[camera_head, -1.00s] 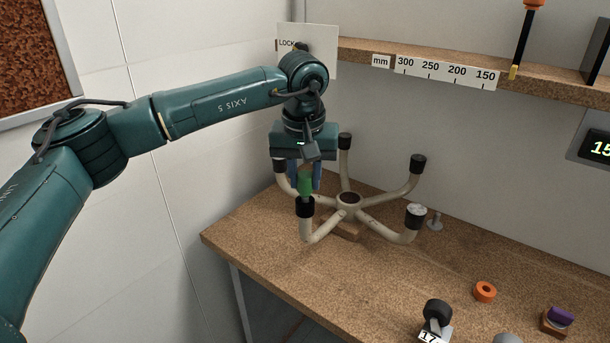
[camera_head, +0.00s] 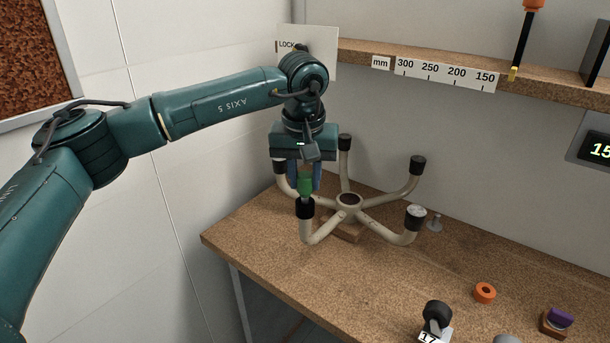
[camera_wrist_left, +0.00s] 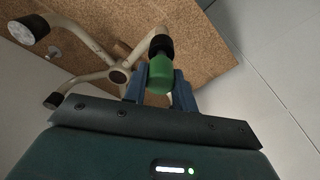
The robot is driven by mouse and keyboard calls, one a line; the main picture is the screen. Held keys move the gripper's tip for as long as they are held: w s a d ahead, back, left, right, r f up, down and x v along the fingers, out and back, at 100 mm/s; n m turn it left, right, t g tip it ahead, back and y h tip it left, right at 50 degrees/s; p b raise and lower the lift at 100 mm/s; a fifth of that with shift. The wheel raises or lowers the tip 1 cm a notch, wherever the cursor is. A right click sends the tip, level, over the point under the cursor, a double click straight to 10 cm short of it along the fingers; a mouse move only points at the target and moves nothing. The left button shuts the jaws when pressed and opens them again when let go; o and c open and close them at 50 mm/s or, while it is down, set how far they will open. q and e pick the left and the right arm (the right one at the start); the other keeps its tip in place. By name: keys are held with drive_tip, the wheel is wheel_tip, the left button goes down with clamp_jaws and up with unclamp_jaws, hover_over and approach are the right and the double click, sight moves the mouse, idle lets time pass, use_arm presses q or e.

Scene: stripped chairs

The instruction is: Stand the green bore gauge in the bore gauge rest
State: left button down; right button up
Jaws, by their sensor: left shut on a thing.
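My left gripper (camera_head: 304,180) is shut on the green bore gauge (camera_head: 305,187) and holds it upright, jaws pointing down. The gauge's lower end is at the black end cap of one upturned arm of a beige chair base (camera_head: 325,228). I cannot tell whether the tip is inside the cap or just above it. In the left wrist view, the green gauge (camera_wrist_left: 160,74) sits between the blue fingers (camera_wrist_left: 158,92), in line with the black cap. I cannot tell which thing is the bore gauge rest. My right gripper is not in view.
The chair base has several upturned arms with caps around its hub (camera_head: 348,199). On the bench (camera_head: 270,232) stand an orange ring (camera_head: 485,292), a purple piece on a wooden block (camera_head: 554,326), and a black-topped item (camera_head: 437,312). A shelf (camera_head: 370,50) runs along the wall.

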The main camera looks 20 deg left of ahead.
sight(305, 173)
use_arm(q)
drive_tip(key=shift+r+p, duration=1.55)
drive_tip(key=shift+r, duration=0.65)
